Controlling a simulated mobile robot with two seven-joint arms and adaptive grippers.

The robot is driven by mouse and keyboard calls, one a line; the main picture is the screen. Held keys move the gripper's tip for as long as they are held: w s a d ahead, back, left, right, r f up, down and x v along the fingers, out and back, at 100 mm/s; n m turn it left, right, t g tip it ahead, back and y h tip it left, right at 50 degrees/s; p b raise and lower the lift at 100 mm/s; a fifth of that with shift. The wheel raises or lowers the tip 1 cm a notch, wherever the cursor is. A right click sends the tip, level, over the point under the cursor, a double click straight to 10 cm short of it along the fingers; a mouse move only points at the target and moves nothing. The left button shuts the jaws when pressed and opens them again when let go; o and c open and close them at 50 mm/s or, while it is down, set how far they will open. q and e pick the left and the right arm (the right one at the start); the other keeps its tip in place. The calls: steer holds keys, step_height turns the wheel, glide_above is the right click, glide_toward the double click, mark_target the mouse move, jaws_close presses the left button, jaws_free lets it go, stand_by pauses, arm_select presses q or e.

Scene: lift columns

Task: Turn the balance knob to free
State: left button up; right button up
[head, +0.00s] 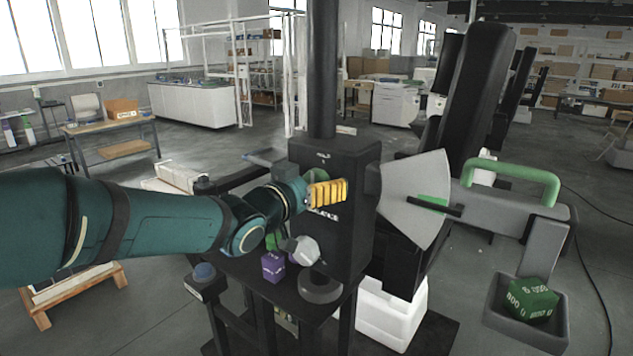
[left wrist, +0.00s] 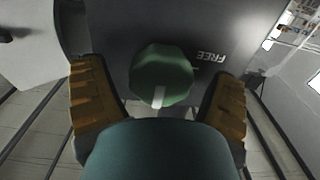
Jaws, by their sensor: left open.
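The balance knob (left wrist: 163,72) is green and faceted, on a dark panel in the left wrist view. Its white pointer mark (left wrist: 158,96) is turned to the bottom of that picture, away from the word FREE (left wrist: 208,54), printed upside down to the right. My left gripper (left wrist: 158,105) is open, with one yellow finger on either side below the knob; I see gaps and no clear contact. In the head view, my left gripper (head: 328,192) is in front of the black column box (head: 355,225), covering part of its lettering. My right gripper is not in view.
A grey fan-shaped plate (head: 408,185) with a green patch and black pointer stands right of the box. A tray (head: 496,318) holds a green block (head: 533,299). A purple block (head: 273,266) and a pale faceted piece (head: 303,250) are below my left gripper.

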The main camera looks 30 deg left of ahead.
arm_select(q)
steer(key=c, duration=1.2)
steer(key=shift+n, duration=0.3)
steer(key=n+p, duration=0.1)
steer(key=n, duration=0.2)
steer(key=shift+n, duration=0.3)
steer(key=n, duration=0.4)
steer(key=shift+a, duration=0.1)
steer(key=n, duration=0.5)
steer(key=shift+a+f, duration=0.1)
steer(key=shift+f, duration=0.05)
steer(key=shift+f+n+b, duration=0.1)
steer(key=shift+n+b, duration=0.5)
steer(key=shift+n, duration=1.7)
